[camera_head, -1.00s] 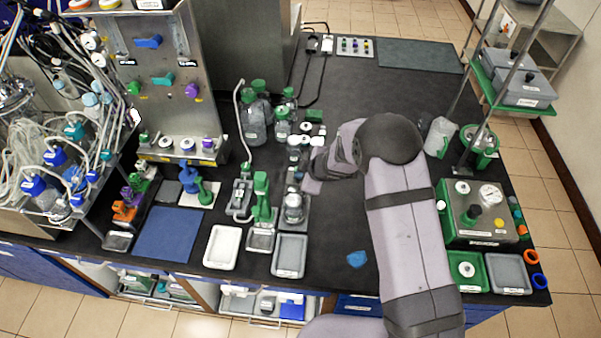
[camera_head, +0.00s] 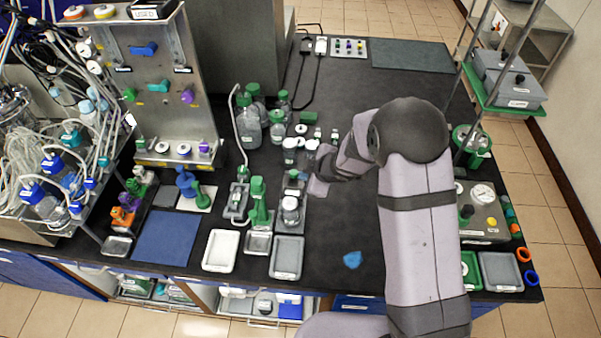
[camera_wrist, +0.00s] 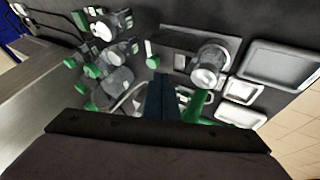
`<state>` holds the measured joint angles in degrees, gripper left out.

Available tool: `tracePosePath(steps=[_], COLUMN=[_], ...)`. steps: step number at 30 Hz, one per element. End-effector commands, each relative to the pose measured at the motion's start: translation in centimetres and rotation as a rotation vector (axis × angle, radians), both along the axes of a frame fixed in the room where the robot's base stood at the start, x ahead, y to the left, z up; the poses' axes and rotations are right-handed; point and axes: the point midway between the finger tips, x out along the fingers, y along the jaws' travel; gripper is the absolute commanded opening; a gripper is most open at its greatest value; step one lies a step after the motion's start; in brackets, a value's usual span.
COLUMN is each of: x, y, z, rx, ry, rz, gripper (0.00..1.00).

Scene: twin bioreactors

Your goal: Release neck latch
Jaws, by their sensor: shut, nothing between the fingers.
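A fixture stands left of my arm in the head view: a grey base plate (camera_head: 299,226) with a clear jar (camera_head: 290,205) and a green knob (camera_head: 293,174). The wrist view shows the jar (camera_wrist: 208,68) with its pale round end towards the camera, and the green knob (camera_wrist: 152,62) beside it. I cannot make out which part is the neck latch. My gripper (camera_wrist: 162,98) is shut and empty, over the fixture area; I see no clear contact. In the head view its fingers cannot be made out.
A green-handled stand (camera_head: 258,200) is just left of the fixture. Green-capped bottles (camera_head: 250,128) stand behind it. A white tray (camera_head: 221,250) and a grey tray (camera_head: 287,258) lie in front.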

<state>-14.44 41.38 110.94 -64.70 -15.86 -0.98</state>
Motion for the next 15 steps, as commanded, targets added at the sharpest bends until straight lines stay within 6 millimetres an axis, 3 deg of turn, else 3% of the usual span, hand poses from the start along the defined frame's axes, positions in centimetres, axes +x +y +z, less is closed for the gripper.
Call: tracePosePath(steps=[6,15], x=[-1.0,-1.3], y=[-0.8,-0.9], z=[1.8,1.9], rx=[0.001,0.001], ry=[0.0,0.001], rz=[0.0,0.001], gripper=[0.0,0.0])
